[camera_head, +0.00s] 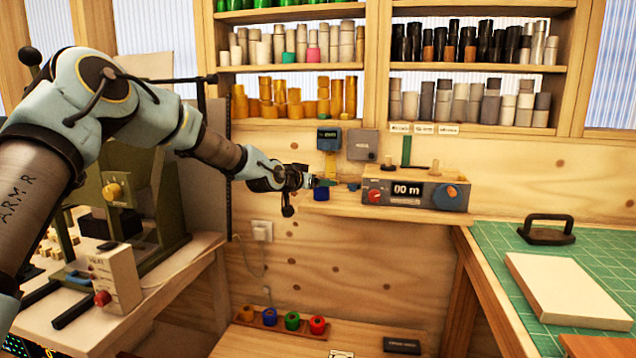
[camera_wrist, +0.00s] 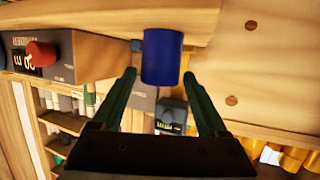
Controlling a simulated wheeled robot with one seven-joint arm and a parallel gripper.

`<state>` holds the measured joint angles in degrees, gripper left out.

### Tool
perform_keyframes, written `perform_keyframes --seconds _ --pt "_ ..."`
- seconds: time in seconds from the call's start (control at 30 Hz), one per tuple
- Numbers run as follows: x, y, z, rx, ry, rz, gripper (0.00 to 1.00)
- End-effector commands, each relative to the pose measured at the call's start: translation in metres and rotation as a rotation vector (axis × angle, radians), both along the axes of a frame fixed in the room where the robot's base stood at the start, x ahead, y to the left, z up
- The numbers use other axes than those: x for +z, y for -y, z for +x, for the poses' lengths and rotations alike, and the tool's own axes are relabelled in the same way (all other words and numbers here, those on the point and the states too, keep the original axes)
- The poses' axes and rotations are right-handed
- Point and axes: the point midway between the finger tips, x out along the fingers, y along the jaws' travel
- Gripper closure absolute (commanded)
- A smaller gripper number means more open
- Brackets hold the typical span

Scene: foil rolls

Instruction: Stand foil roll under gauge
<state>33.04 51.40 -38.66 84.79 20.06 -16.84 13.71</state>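A dark blue foil roll (camera_head: 321,194) is at the left end of the wooden wall shelf, just past my gripper (camera_head: 308,181). In the wrist view the blue roll (camera_wrist: 162,57) appears ahead of my gripper (camera_wrist: 160,76), between the lines of its two dark green fingers. The fingers are spread, with a gap on each side of the roll. A gauge with a small display (camera_head: 329,138) is on the wall above the shelf's left end, with a yellow part below it. The gauge also shows in the wrist view (camera_wrist: 171,113). Whether the roll touches the shelf is unclear.
A grey box reading "00 m" (camera_head: 416,192) stands on the shelf to the right. Coloured rolls stand in a wooden rack (camera_head: 282,324) below. A green machine (camera_head: 135,190) is at left, and a green cutting mat (camera_head: 492,243) at right. Shelves of rolls are above.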

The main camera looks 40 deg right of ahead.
Motion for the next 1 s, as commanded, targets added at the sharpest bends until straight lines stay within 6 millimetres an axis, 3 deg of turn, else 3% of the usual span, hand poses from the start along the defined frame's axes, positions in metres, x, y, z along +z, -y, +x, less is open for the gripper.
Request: perform_keyframes --seconds 0.37,0.47,1.0 --pt "0.003 0.0 0.0 0.0 0.0 0.0 0.15" --pt "0.003 -0.008 -0.001 0.0 0.001 0.0 0.15" --pt "0.032 -0.1 -0.023 0.002 0.002 -0.001 0.15"
